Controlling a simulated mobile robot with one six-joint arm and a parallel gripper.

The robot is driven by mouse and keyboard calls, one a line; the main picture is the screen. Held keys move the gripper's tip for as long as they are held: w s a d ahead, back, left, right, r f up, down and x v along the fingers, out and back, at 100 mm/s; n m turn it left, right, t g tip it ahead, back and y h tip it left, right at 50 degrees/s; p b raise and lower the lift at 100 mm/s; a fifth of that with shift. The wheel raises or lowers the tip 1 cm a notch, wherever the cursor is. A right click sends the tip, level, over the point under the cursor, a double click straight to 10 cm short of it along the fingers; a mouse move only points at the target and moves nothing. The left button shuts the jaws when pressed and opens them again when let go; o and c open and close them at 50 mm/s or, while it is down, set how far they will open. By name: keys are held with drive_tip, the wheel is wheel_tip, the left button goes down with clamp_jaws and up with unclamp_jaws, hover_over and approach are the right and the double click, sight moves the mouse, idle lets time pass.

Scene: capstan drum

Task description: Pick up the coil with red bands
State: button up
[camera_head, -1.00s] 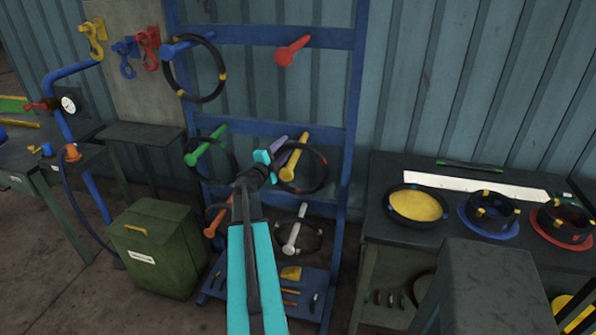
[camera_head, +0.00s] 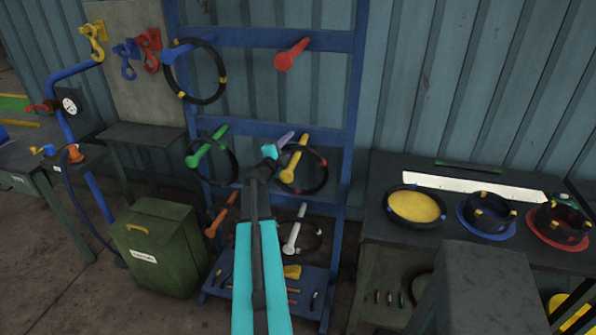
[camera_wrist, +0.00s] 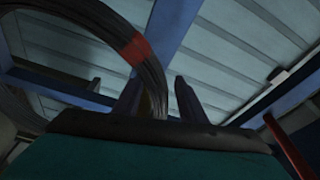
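The coil with red bands (camera_head: 326,176) is a dark ring hanging around the yellow peg (camera_head: 293,160) in the middle of the blue rack. In the wrist view the dark coil (camera_wrist: 112,28) curves down from the upper left, with one red band (camera_wrist: 137,47) in sight. My gripper (camera_head: 269,152) is at the coil's left side. In the wrist view my gripper (camera_wrist: 160,84) has its two fingers apart, with the coil's strand running between them, nearer the left finger. A gap shows beside the right finger. The coil's lower part is hidden behind my gripper there.
The blue rack (camera_head: 270,36) has other pegs close by: green (camera_head: 208,147), white (camera_head: 294,238), orange (camera_head: 217,220) and red (camera_head: 291,54). A coil with yellow bands (camera_head: 222,75) hangs above left. A dark table (camera_head: 385,238) with coils stands right; a green bin (camera_head: 160,250) stands left.

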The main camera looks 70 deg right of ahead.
drive_tip(key=shift+d, duration=0.2)
drive_tip(key=shift+c, duration=0.3)
clamp_jaws()
drive_tip(key=shift+f, duration=0.15)
idle(1.2)
